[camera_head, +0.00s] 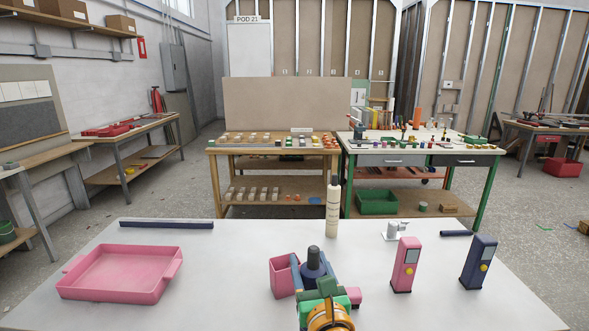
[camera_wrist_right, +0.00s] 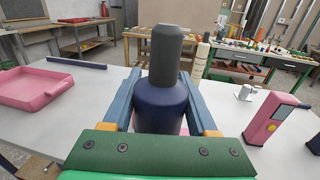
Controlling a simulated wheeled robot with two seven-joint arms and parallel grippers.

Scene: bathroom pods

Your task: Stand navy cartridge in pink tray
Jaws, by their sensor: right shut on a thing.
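The navy cartridge (camera_head: 313,258), with a dark grey top, is upright between the blue fingers of my right gripper (camera_head: 312,272). In the right wrist view the cartridge (camera_wrist_right: 162,108) fills the space between the fingers, which are shut on its sides. I cannot tell whether its bottom touches the table, as the gripper hides it. The pink tray (camera_head: 117,286) is a shallow, empty, rectangular tray with end handles, flat on the table at the left, well apart from my right gripper. It also shows in the right wrist view (camera_wrist_right: 30,100). My left gripper is not in view.
A pink open bin (camera_head: 283,280) stands just left of my right gripper. A cream bottle (camera_head: 332,215) stands behind it. Pink (camera_head: 405,266) and navy (camera_head: 478,264) devices stand at the right. A navy bar (camera_head: 166,225) lies behind the tray. Bare table separates tray and bin.

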